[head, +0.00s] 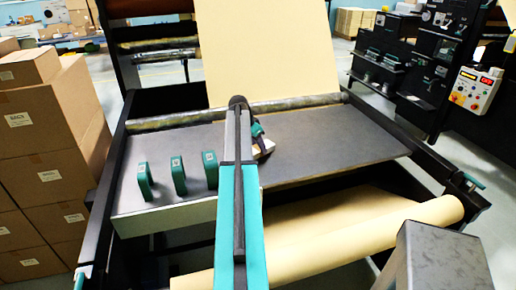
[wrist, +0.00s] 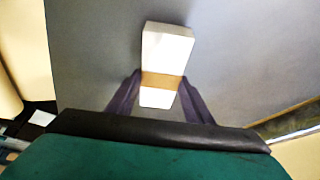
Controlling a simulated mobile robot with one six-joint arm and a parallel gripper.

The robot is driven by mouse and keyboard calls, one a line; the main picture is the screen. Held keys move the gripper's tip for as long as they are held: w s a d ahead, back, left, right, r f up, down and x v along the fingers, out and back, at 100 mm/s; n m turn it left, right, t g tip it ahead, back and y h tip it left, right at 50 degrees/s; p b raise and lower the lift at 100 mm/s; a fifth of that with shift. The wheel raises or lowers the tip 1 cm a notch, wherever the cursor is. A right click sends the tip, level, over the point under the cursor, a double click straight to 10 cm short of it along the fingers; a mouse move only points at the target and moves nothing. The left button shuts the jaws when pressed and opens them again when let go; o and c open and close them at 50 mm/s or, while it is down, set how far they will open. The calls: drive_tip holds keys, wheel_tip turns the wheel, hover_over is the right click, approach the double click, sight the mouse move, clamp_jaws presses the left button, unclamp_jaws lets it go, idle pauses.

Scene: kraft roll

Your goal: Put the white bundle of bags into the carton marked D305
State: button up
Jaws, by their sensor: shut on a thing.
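The white bundle of bags (wrist: 166,50) has a brown paper band around its middle and sits between the two dark fingers of my gripper (wrist: 160,78) in the wrist view. My gripper is shut on it. In the head view my gripper (head: 259,137) is over the grey table, mostly behind my teal arm, and a small pale part of the bundle (head: 266,146) shows beside it. I cannot tell whether the bundle touches the table. No carton marked D305 can be made out.
The grey table (head: 335,140) holds several teal upright pieces (head: 180,175) at its left. A kraft paper roll (head: 330,235) lies in front, and a kraft sheet (head: 265,50) rises behind. Brown cartons (head: 45,140) are stacked at the left. A control box (head: 475,90) is at the right.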

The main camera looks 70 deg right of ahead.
drive_tip(key=shift+f, duration=0.7)
drive_tip(key=shift+f, duration=0.15)
drive_tip(key=o, duration=1.1)
drive_tip(key=b+v, duration=0.3)
drive_tip(key=v, duration=0.9)
